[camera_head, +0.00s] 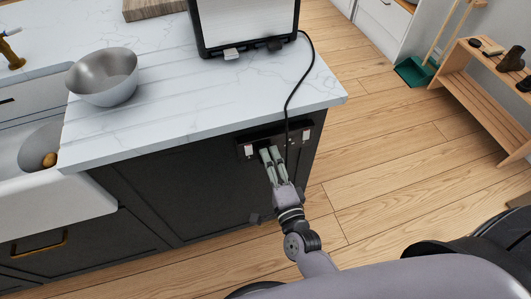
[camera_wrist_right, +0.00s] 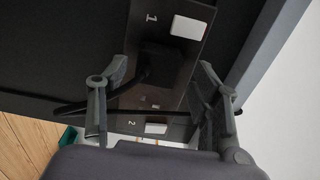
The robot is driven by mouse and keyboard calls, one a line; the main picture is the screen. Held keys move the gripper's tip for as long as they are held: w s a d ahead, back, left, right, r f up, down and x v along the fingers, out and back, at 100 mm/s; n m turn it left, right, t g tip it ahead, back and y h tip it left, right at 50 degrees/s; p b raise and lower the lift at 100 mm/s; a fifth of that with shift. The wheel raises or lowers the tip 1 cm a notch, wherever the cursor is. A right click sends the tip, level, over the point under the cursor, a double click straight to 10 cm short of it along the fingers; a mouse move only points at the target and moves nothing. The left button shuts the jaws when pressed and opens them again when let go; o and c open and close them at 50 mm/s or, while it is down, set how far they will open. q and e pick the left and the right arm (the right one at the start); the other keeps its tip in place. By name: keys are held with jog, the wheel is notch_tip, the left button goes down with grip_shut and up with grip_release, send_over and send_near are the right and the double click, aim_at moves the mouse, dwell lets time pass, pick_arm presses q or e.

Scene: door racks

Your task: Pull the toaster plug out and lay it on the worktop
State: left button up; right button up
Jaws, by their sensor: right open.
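The toaster (camera_head: 245,27) stands on the white marble worktop (camera_head: 190,95). Its black cord (camera_head: 288,100) hangs over the worktop edge to the socket strip (camera_head: 306,131) on the dark cabinet end. The strip, marked 1 and 2, also shows in the right wrist view (camera_wrist_right: 190,55). There the dark plug (camera_wrist_right: 158,62) sits in the strip near mark 1, and the cord runs off left. My right gripper (camera_head: 270,152) is open in front of the strip. In the wrist view its fingers (camera_wrist_right: 162,74) are on either side of the plug; contact is unclear. My left gripper is out of view.
A metal bowl (camera_head: 103,77) stands on the worktop near the white sink (camera_head: 75,195). A wooden board (camera_head: 150,8) lies at the back. A wooden rack (camera_head: 480,90) and a green dustpan (camera_head: 415,71) are at the right. The worktop between bowl and toaster is clear.

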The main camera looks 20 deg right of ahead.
jog(key=shift+w, duration=1)
jog(key=shift+f, duration=0.15)
dwell(0.6)
jog(key=shift+c, duration=0.5)
grip_shut()
jog(key=shift+s, duration=0.1)
jog(key=shift+s+p, duration=0.7)
jog(key=shift+s, duration=2.25)
